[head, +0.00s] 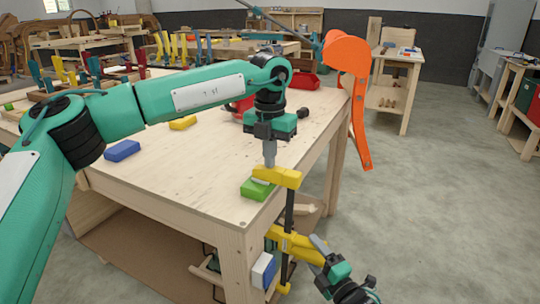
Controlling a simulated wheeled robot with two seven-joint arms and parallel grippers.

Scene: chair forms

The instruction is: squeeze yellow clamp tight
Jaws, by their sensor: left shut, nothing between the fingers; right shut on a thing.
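The yellow clamp (278,177) stands at the table's front right corner. Its upper yellow jaw lies over a green block (257,190) on the tabletop, and its dark bar runs down past the edge. Its lower yellow arm (290,241) is below tabletop level beside the table leg. My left gripper (269,163) points down, shut and empty, with its tips at the upper jaw; I cannot tell whether they touch it. My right gripper (318,253), at the lower right, is shut on the clamp by its lower arm's handle end. The exact grip is partly hidden.
A blue block (122,151) and a yellow block (183,123) lie on the wooden table (190,180). A blue-and-white block (263,270) is at the table leg. An orange curved piece (347,55) rises beyond the right edge. Grey floor (440,200) is open to the right.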

